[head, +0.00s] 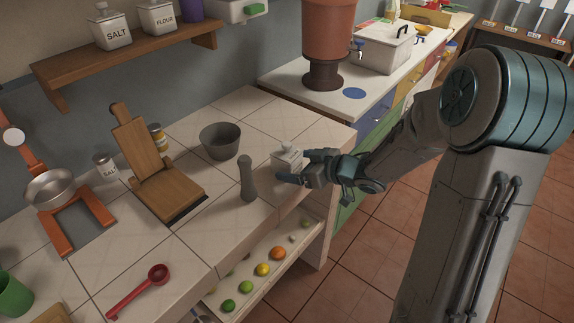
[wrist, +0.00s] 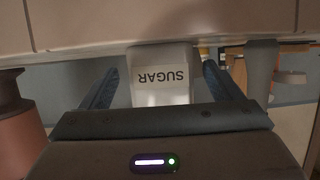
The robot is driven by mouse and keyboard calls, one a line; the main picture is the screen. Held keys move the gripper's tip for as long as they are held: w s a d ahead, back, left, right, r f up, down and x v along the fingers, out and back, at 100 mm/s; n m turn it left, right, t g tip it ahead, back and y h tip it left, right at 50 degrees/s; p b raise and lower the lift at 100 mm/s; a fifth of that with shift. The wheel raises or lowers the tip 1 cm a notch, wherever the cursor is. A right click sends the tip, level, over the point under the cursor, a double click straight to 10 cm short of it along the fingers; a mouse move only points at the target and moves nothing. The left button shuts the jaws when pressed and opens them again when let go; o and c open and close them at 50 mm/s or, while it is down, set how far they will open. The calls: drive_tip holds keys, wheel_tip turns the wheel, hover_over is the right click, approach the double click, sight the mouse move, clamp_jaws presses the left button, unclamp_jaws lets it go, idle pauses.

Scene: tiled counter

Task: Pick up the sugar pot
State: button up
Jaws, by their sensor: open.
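The sugar pot is a small white lidded pot (head: 287,158) near the front edge of the tiled counter, right of the grey pestle. In the wrist view the sugar pot (wrist: 160,75) shows its SUGAR label upside down. My gripper (head: 291,168) is at the pot, reaching in from the right. In the wrist view my gripper (wrist: 160,88) is open, with one dark blue finger on each side of the pot and a visible gap on both sides. The pot stands on the counter, and its lower part is partly hidden by my gripper in the head view.
The grey pestle (head: 247,179) stands close left of the pot, and a grey mortar (head: 220,141) behind it. A wooden press (head: 160,175) is further left. Below the counter edge, a shelf (head: 290,265) holds several fruits. Bare tiles (head: 275,115) lie behind the pot.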

drive_tip(key=x, duration=0.3)
drive_tip(key=shift+w+a+f, duration=0.1)
drive_tip(key=shift+a+f, duration=0.1)
drive_tip(key=shift+a, duration=0.05)
drive_tip(key=shift+c, duration=0.3)
drive_tip(key=c, duration=1.2)
drive_tip(key=shift+r, duration=0.15)
